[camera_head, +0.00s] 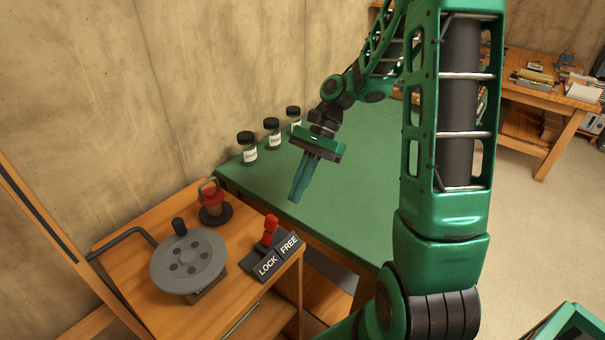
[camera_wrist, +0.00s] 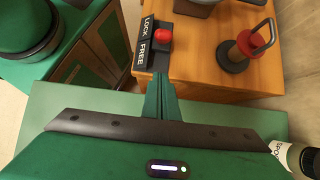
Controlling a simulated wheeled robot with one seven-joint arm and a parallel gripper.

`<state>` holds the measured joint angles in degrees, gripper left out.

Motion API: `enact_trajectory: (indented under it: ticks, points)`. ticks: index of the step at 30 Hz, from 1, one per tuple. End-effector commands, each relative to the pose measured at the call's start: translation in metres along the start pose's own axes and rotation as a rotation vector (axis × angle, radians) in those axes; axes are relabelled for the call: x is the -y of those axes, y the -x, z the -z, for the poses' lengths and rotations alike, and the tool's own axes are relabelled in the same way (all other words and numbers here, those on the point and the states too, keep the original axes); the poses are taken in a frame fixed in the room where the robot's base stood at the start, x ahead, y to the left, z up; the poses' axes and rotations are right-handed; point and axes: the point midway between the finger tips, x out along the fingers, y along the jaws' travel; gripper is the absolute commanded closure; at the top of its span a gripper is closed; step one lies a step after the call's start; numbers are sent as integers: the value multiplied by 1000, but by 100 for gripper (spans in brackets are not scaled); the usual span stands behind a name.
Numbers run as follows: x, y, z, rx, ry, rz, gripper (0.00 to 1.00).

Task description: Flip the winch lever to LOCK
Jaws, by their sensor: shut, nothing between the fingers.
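The winch lever (camera_head: 270,232) is a red handle on a dark base plate (camera_head: 269,266) with the words LOCK at left and FREE at right. It stands up and leans a little to the right; I cannot tell for sure which end it is set to. In the wrist view the red knob (camera_wrist: 164,36) shows beside the labels, just beyond my fingertips. My gripper (camera_head: 293,198) is shut and empty. It hangs over the green bench top, behind and right of the lever, apart from it. It also shows in the wrist view (camera_wrist: 160,78).
A grey winch drum (camera_head: 187,260) with a crank stands left of the lever on the wooden cabinet. A red lantern-like object (camera_head: 214,204) stands behind. Several labelled jars (camera_head: 247,148) line the wall. The green bench top (camera_head: 345,190) is mostly clear.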

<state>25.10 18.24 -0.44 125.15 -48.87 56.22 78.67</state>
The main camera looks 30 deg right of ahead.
Motion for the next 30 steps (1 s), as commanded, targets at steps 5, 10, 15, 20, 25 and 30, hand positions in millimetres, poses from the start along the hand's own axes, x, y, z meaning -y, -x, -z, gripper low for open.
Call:
enact_trajectory:
  ticks: [5,10,15,20,25,30]
  points:
    - [-1,-34,-1,2,0,-3,100]
    - [0,-38,-23,-2,2,0,100]
    - [0,-42,-36,-1,0,0,100]
    - [0,-42,-39,-1,-1,1,100]
    - [0,-42,-39,0,-1,1,100]
    - [-2,-40,-37,-4,-2,1,100]
